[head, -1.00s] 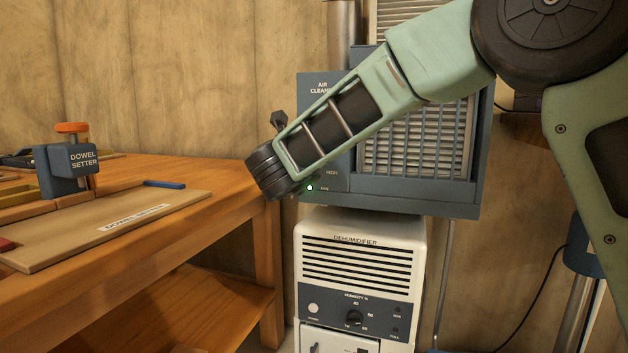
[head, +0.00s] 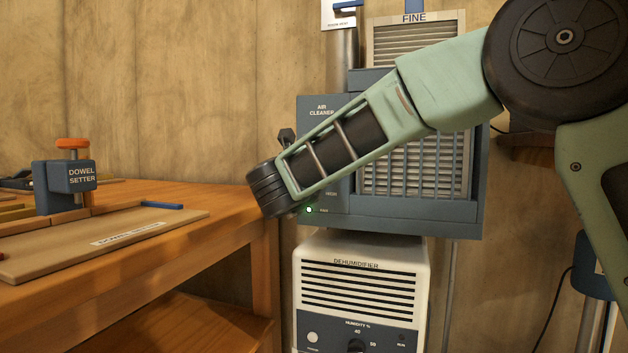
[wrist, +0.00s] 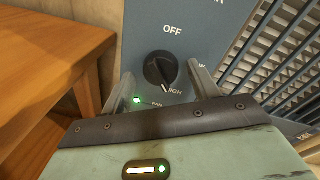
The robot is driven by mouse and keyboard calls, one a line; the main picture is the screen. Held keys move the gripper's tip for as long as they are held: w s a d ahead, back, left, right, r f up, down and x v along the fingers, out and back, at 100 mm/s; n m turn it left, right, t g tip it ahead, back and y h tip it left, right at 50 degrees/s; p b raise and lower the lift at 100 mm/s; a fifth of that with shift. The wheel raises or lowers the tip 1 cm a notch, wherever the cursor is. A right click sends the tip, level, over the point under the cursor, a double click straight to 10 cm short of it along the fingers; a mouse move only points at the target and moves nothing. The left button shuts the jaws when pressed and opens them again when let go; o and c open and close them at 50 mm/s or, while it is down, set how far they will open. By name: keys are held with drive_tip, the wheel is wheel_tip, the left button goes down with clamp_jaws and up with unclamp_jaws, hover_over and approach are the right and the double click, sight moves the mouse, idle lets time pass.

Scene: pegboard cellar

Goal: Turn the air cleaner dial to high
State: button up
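The air cleaner (head: 312,140) is a blue-grey box with a louvred grille, standing on the dehumidifier. Its black round dial (wrist: 160,68) shows in the wrist view, with OFF above it and a HIGH label at its lower right. The dial's white pointer mark is at the lower right, by HIGH. My gripper (wrist: 161,70) is open, with one finger on each side of the dial and a gap showing on both sides. A green light (wrist: 137,99) glows by the left finger. In the head view my arm hides the dial and the fingers.
A wooden workbench (head: 225,222) with a dowel setter (head: 66,185) stands to the left, close to my wrist. The white dehumidifier (head: 418,265) is under the air cleaner. A pipe (head: 342,55) and a panel marked FINE (head: 414,18) are above it.

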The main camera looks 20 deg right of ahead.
drive_tip(key=p+v, duration=0.5)
drive_tip(key=v, duration=1.2)
drive_tip(key=shift+s, duration=0.2)
